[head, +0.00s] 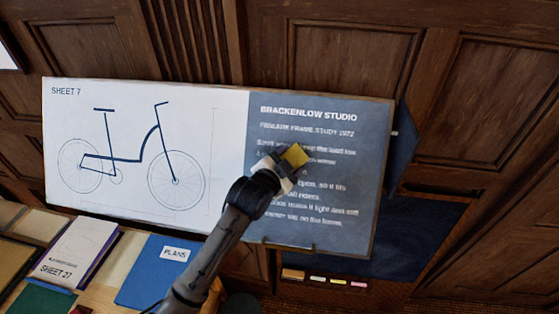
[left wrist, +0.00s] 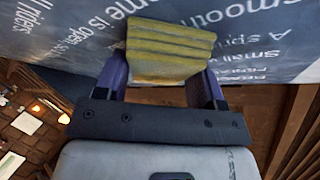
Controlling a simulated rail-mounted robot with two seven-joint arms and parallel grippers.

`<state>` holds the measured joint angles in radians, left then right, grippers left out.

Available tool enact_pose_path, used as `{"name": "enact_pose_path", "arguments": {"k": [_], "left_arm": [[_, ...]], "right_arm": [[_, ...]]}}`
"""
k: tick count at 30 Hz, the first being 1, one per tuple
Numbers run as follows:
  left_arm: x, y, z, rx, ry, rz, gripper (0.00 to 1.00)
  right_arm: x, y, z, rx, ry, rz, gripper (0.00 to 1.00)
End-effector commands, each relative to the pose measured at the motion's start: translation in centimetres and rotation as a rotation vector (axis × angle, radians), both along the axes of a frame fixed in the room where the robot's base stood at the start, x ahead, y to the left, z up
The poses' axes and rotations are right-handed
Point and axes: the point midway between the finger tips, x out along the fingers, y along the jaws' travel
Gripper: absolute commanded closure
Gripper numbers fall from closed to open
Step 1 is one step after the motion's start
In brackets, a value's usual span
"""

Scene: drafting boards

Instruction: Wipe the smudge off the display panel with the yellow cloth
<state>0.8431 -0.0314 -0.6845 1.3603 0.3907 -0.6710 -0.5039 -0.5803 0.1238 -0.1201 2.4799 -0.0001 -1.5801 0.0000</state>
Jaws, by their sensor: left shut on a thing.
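The display panel (head: 325,215) is a wide board with a bicycle drawing on its white left part and white text on its blue-grey right part. My left gripper (head: 284,163) is in front of the text part, shut on the yellow cloth (head: 295,155). In the left wrist view the cloth (left wrist: 170,50) is a folded, ridged pad between the two purple fingers, close against the panel (left wrist: 70,30); I cannot tell if it touches. I see no clear smudge; the gripper and cloth hide part of the text. My right gripper is not in view.
At the lower left a table holds a blue folder labelled PLANS (head: 158,272), a SHEET 27 booklet (head: 78,250) and other boards. Small coloured blocks (head: 318,280) lie below the panel. Dark wood panelling (head: 480,90) stands behind.

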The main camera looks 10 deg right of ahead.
Motion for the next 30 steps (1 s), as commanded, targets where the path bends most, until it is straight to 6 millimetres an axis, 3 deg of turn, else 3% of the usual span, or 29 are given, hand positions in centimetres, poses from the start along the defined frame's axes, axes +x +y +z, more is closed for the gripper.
{"name": "enact_pose_path", "arguments": {"k": [19,30], "left_arm": [[-1.2,-3.3,0.0,0.001,0.003,0.0,0.56],[-0.8,-2.8,-0.1,0.003,0.001,0.003,0.56]], "right_arm": [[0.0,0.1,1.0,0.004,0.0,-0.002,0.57],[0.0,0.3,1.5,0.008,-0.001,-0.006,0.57]]}}
